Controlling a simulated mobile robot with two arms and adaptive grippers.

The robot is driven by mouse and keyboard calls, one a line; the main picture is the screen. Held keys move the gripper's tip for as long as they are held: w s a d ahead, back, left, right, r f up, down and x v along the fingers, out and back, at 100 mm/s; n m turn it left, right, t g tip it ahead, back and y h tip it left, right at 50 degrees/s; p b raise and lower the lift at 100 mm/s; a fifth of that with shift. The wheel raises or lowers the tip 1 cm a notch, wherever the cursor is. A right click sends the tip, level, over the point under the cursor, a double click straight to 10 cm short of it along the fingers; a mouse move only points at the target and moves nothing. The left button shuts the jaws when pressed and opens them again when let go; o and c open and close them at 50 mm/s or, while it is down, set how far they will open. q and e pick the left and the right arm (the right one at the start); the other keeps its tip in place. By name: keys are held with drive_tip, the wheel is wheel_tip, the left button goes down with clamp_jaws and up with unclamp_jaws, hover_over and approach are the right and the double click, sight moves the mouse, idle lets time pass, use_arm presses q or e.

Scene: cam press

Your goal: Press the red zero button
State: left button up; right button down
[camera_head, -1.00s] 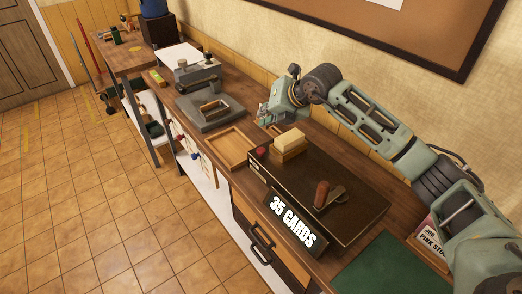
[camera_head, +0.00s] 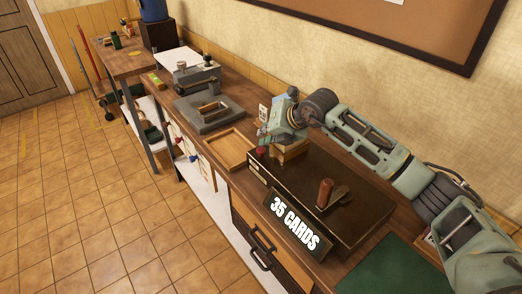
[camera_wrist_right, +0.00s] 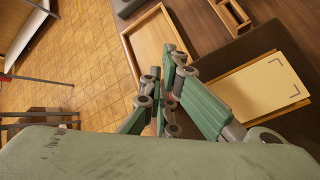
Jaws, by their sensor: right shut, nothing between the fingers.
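My left gripper is not in view.
A card stack (camera_wrist_right: 257,86) in a holder lies right beside my right fingers. A brown-handled lever (camera_head: 326,192) stands on the box. A wooden tray (camera_head: 228,150) and a grey press (camera_head: 208,113) lie further left. A green mat (camera_head: 382,270) is at the front.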

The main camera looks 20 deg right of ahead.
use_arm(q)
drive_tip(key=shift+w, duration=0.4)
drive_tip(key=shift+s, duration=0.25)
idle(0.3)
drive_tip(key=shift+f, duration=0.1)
use_arm(e)
drive_tip(key=shift+f, duration=0.1)
use_arm(q)
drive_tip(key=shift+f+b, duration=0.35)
drive_tip(key=shift+b, duration=0.1)
use_arm(e)
drive_tip(key=shift+f, duration=0.3)
use_arm(q)
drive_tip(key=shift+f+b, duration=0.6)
drive_tip(key=shift+b, duration=0.05)
use_arm(e)
drive_tip(key=shift+f, duration=0.8)
use_arm(q)
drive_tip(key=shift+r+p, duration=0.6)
drive_tip(key=shift+p, duration=0.05)
use_arm(e)
drive_tip(key=shift+r, duration=1.2)
drive_tip(key=shift+r, duration=0.1)
